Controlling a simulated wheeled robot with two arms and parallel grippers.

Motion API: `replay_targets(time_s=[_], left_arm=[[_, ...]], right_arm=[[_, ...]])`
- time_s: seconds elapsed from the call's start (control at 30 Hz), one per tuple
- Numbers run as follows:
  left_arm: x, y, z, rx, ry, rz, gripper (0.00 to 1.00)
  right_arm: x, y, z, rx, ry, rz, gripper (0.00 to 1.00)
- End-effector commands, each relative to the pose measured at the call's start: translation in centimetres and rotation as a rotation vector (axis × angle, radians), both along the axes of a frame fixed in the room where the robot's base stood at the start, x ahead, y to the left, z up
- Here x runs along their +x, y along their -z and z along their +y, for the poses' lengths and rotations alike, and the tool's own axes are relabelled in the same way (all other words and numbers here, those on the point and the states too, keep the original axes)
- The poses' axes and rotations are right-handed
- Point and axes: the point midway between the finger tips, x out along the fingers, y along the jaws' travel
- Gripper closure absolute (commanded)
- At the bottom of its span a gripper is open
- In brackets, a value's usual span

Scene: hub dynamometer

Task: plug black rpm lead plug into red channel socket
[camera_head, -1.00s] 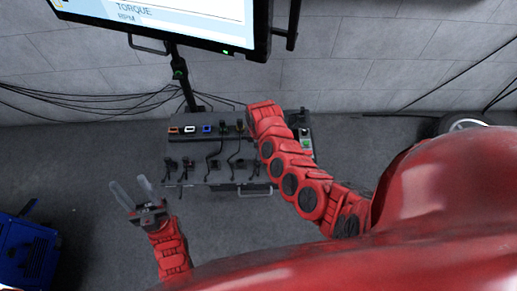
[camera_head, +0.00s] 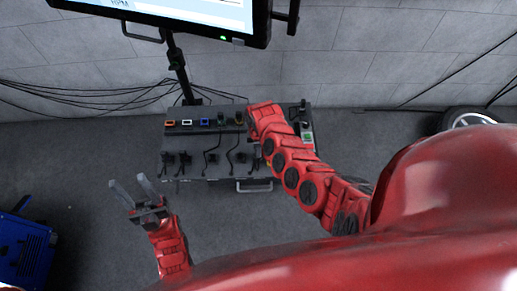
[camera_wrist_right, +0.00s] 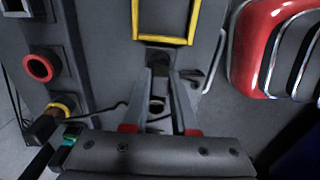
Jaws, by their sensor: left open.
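The grey bench panel (camera_head: 215,177) carries a row of coloured sockets and a lower row of black plugs (camera_head: 184,160) with leads. My right arm crosses its right side and hides my right gripper in the head view. In the right wrist view, my right gripper (camera_wrist_right: 167,70) points at the panel, its two fingers apart. A dark fitting lies just past the fingertips, and I cannot tell whether it is the rpm plug. The red-ringed socket (camera_wrist_right: 40,68) is to the left and looks empty. My left gripper (camera_head: 138,188) is open and empty, left of the panel.
A yellow square frame (camera_wrist_right: 165,40) is just above the right fingertips. A yellow-ringed socket (camera_wrist_right: 62,106) with a plug is below the red one. The monitor (camera_head: 190,12) stands above the panel. A blue machine (camera_head: 25,252) is at lower left; floor between is clear.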

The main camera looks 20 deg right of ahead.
Motion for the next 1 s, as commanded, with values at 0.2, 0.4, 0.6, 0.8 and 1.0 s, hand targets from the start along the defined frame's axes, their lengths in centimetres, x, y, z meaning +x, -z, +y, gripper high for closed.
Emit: replay_targets(time_s=[0.2,0.4,0.6,0.8,1.0], left_arm=[[0.0,0.0,0.0,0.0,0.0,0.0,0.5],[0.0,0.0,0.0,0.0,0.0,0.0,0.5],[0.0,-0.4,0.0,0.0,0.0,0.0,0.5],[0.0,-1.4,0.0,0.0,0.0,0.0,0.5],[0.0,-2.2,0.0,0.0,0.0,0.0,0.5]], right_arm=[[0.0,0.0,0.0,0.0,0.0,0.0,1.0],[0.0,0.0,0.0,0.0,0.0,0.0,1.0],[0.0,-0.4,0.0,0.0,0.0,0.0,1.0],[0.0,-1.2,0.0,-0.001,-0.001,0.0,1.0],[0.0,-2.0,0.0,0.0,-0.001,0.0,1.0]])
